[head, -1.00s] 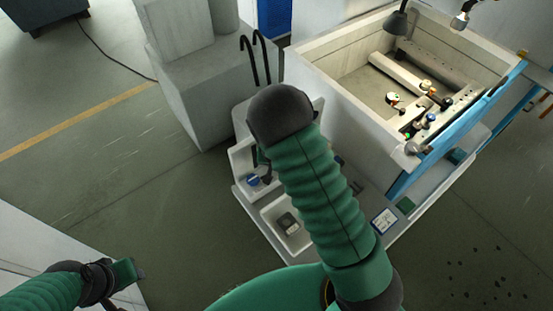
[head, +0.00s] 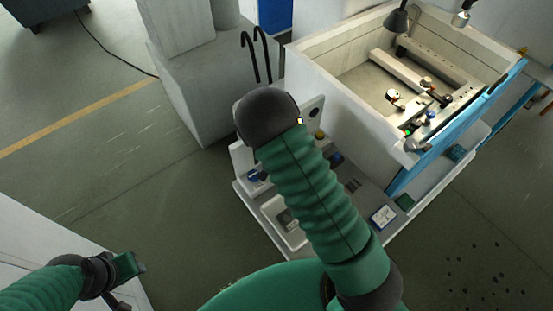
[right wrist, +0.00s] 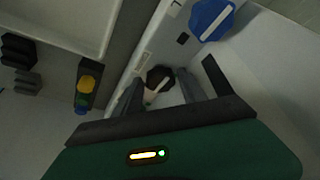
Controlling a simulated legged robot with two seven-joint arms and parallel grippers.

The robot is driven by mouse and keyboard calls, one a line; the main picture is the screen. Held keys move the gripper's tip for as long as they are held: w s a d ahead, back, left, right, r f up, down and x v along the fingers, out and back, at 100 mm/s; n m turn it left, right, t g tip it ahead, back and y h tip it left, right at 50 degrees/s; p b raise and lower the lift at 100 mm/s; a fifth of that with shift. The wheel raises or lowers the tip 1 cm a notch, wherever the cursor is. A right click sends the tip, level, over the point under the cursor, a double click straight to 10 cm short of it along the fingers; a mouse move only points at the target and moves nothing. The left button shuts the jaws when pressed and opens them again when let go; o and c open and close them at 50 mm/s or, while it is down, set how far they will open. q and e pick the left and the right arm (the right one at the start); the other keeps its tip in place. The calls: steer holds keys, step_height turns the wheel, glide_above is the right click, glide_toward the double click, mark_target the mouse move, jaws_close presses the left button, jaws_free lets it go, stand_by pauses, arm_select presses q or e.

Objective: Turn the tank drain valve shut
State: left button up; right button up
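In the right wrist view a black knob (right wrist: 158,80) with a pale bar sits between the spread fingers of my right gripper (right wrist: 164,76). The gap between fingers and knob is hard to judge. I cannot tell by marking which knob is the tank drain valve. In the head view my right gripper is hidden behind my arm. My left gripper (head: 128,266) is at lower left, its fingers unclear.
The open pale tank (head: 345,85) stands at the upper right with fixtures inside. Yellow and green-blue knobs (right wrist: 86,86) are on a dark strip at left. Black hooks (head: 256,55) rise behind the arm. A labelled plate (head: 383,218) lies on the base.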

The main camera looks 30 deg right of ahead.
steer(key=v, duration=0.5)
steer(key=shift+w+r, duration=0.15)
steer(key=shift+r, duration=0.15)
steer(key=p+v, duration=0.1)
steer(key=v, duration=1)
steer(key=shift+s+a, duration=0.15)
steer(key=shift+s, duration=0.1)
